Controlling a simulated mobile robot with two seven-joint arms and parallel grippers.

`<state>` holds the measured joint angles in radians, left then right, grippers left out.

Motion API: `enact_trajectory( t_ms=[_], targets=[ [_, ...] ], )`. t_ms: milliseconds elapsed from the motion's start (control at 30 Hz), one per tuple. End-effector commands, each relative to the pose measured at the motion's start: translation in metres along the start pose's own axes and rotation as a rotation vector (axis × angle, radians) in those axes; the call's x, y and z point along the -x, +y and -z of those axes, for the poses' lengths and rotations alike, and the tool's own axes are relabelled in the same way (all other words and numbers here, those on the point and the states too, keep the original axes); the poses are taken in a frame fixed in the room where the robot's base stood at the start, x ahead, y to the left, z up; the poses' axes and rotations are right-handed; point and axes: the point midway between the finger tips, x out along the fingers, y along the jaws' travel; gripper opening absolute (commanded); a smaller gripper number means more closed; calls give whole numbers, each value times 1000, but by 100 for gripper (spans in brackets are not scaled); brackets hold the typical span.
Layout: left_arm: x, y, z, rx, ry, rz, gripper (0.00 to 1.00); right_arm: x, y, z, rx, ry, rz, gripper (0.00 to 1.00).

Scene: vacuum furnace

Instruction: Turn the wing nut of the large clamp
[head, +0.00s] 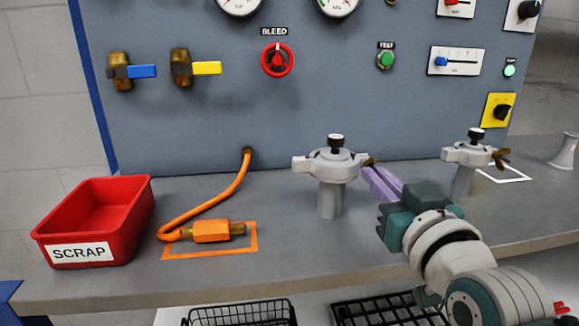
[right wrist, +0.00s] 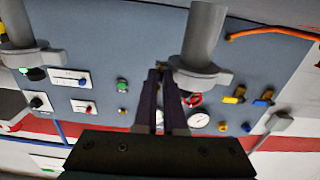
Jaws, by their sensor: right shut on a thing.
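The larger pale grey clamp (head: 325,163) sits on a round post on the bench, with a black knob on top. Its brass wing nut (head: 370,161) sticks out on the right side. My right gripper (head: 371,172) reaches in from the lower right, its purple fingers shut on the wing nut. In the right wrist view, which looks upside down, the clamp (right wrist: 207,77) is beside the fingertips (right wrist: 162,72). The nut is mostly hidden there by the fingers. My left gripper is not in view.
A smaller clamp (head: 464,153) with its own brass wing nut stands to the right. A red SCRAP bin (head: 127,225) and an orange hose with fitting (head: 211,231) lie left. The control panel (head: 230,110) rises behind. The bench between fitting and clamp is clear.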

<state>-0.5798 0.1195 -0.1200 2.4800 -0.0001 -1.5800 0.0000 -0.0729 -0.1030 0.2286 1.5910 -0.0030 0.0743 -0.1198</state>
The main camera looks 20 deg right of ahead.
Motion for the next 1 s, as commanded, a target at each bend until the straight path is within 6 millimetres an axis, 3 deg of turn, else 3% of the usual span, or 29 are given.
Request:
enact_trajectory(
  t_ms=[633,700,900,1000],
  targets=[
    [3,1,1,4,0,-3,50,0,0,0,-56,1,0,0],
    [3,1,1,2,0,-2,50,0,0,0,-56,1,0,13],
    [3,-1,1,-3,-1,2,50,0,0,0,-55,0,1,36],
    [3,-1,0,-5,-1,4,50,0,-1,0,-55,0,1,39]
  ],
)
